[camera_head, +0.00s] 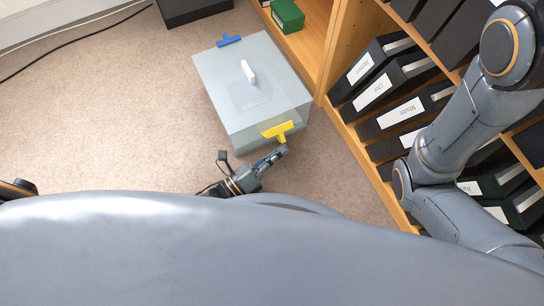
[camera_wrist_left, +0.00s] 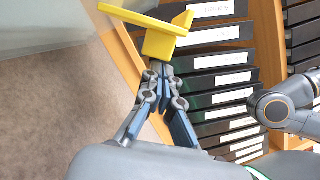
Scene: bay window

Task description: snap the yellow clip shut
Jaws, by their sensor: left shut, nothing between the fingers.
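A grey box with a pale lid (camera_head: 222,72) stands on the carpet, with a white handle (camera_head: 248,72) on top. The yellow clip (camera_head: 277,131) is on the lid's near edge, and a blue clip (camera_head: 228,41) is on the far edge. In the left wrist view the yellow clip (camera_wrist_left: 160,38) shows a broad plate and a crosspiece jutting out from the box. My left gripper (camera_head: 280,152) is shut and empty, just on the near side of the yellow clip. Its fingertips (camera_wrist_left: 160,68) are close under the clip; I cannot tell whether they touch. My right gripper is out of view.
A wooden shelf (camera_head: 345,150) with several black binders (camera_head: 400,112) stands close on the right. A green box (camera_head: 287,15) sits on it at the top. A dark cable (camera_head: 75,42) lies on the left. The carpet left of the box is clear.

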